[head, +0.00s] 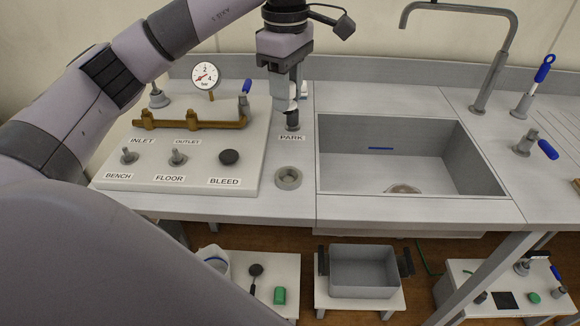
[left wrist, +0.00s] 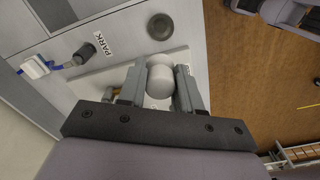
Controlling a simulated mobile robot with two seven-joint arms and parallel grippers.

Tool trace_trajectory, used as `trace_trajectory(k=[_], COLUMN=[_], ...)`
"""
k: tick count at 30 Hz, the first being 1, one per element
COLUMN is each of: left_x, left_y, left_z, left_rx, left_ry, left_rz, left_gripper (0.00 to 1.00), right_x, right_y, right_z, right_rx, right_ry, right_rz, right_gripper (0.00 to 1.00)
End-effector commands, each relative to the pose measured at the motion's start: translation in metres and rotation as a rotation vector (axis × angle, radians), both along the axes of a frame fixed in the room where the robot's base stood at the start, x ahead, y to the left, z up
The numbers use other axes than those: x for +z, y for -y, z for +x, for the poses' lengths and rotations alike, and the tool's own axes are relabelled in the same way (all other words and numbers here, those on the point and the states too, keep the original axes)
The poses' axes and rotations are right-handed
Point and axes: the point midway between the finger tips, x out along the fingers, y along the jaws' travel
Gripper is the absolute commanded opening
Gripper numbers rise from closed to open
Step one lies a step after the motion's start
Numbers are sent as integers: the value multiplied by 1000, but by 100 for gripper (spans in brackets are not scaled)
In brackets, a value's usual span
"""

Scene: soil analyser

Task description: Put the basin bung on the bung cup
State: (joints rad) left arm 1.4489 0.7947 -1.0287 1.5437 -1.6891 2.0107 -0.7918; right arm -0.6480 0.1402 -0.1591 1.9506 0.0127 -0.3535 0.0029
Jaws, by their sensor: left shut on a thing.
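My left gripper (head: 286,104) hangs above the bench near the PARK label, left of the basin. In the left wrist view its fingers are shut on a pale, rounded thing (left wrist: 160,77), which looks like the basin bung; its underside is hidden. In the head view the fingers mostly hide it. The bung cup (head: 289,178) appears to be the grey round ring on the bench in front of the PARK label. It also shows in the left wrist view (left wrist: 160,27), beyond the held thing and apart from it. My right gripper is not in view.
A dark peg (head: 292,122) stands by the PARK label, close to the gripper. The valve panel (head: 200,205) with a gauge and brass pipe is on the left. The sunken basin (head: 345,165) and its tap (head: 485,80) are on the right. Low stands with items are below.

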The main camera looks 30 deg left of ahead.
Motion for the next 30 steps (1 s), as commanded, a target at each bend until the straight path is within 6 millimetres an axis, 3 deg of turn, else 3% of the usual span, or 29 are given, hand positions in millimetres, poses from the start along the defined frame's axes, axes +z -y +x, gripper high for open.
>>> trace_trajectory(k=[1, 8, 15, 23, 30], left_x=[-16, -61, -112, -133, -166], left_y=[1, 1, 0, 0, 0], left_z=[-1, -1, -1, 0, -1], left_rx=[-3, -3, -2, -3, -4], left_ry=[-5, -5, -3, 0, -2], left_rz=[-1, -1, 2, 0, 1], left_gripper=[0, 0, 0, 0, 0], right_x=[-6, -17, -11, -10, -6], right_y=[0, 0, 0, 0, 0], right_z=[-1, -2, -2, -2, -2], right_rx=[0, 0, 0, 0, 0], right_ry=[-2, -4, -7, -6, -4], right_rz=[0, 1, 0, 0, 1], right_gripper=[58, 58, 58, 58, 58])
